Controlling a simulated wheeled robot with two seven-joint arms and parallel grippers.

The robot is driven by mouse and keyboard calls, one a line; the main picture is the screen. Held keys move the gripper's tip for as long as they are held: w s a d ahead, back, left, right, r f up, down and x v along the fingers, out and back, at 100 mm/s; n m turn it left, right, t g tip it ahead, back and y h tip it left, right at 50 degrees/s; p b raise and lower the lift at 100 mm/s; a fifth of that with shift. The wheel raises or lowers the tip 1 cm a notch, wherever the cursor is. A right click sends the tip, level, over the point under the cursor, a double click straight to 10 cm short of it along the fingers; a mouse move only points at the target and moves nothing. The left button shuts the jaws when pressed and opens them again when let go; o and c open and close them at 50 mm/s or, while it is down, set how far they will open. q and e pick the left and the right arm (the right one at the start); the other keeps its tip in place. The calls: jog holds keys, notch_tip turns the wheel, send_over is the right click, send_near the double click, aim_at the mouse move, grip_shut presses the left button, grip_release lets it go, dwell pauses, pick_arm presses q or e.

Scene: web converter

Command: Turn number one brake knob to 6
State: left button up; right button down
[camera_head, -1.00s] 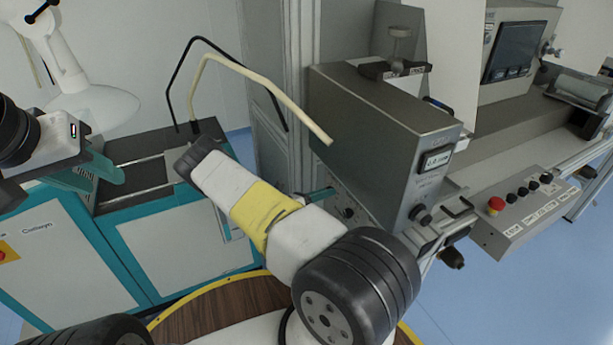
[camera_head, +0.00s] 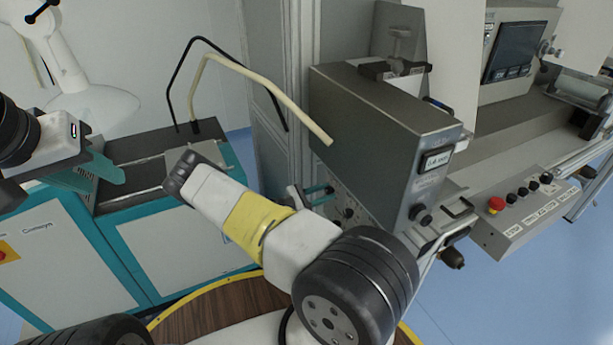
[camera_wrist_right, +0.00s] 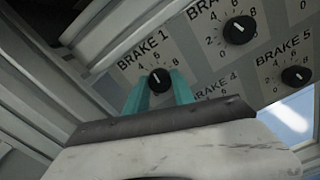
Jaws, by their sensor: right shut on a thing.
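The brake 1 knob (camera_wrist_right: 160,81) is a round black dial with a white pointer line, under the label "BRAKE 1" in the right wrist view. Its pointer tilts slightly up and left, towards the 4-to-6 part of the scale; the exact reading is too small to tell. My right gripper (camera_head: 319,194) reaches the knob panel (camera_head: 365,213). Its teal fingers lie on either side of the brake 1 knob, shut on it. My left gripper (camera_head: 98,174) is at the far left, away from the panel; its jaw opening is unclear.
Other knobs sit close by: the upper one (camera_wrist_right: 239,30) and brake 5 (camera_wrist_right: 296,77). The brake 4 knob is hidden behind my gripper. A grey control box (camera_head: 385,130) stands above the panel. A button box with a red stop button (camera_head: 496,204) is at right.

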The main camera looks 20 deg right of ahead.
jog(key=shift+a+f+m, duration=0.1)
jog(key=shift+m, duration=1.8)
jog(key=c, duration=1.1)
grip_release()
jog(key=shift+o, duration=0.2)
jog(key=a, duration=0.7)
jog(key=shift+s+a, duration=0.3)
jog(key=shift+a, duration=0.05)
